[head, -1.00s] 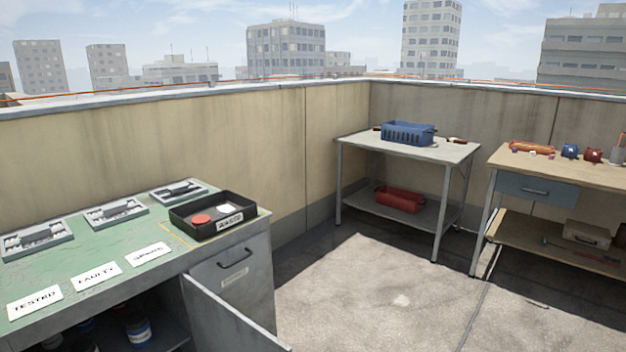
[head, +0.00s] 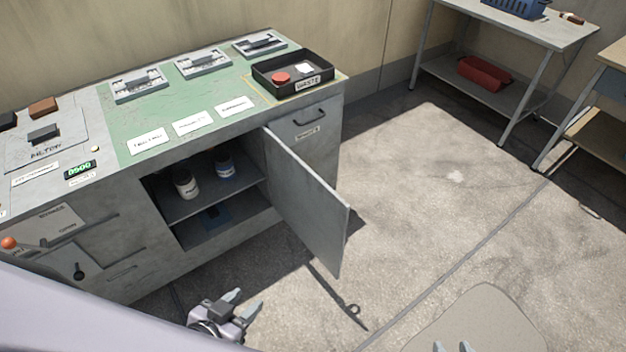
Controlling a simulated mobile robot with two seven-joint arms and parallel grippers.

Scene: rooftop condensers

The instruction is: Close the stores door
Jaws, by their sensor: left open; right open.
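The stores door (head: 308,205) is a grey metal panel on the bench cabinet (head: 90,285). It stands wide open, swung out over the floor from its hinge at the right of the opening. Inside, a white bottle (head: 185,184) and a blue-labelled bottle (head: 225,165) stand on a shelf, with a blue item (head: 213,217) below. My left gripper (head: 247,298) is open and empty, in front of the cabinet and left of the door, apart from it. My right gripper (head: 452,347) is open at the bottom edge, right of the door; only its fingertips show.
The green bench top holds a black waste tray (head: 318,90), several grey trays and labels. A metal table (head: 560,35) with a red container (head: 484,74) stands at the back right. The concrete floor (head: 430,200) right of the door is clear.

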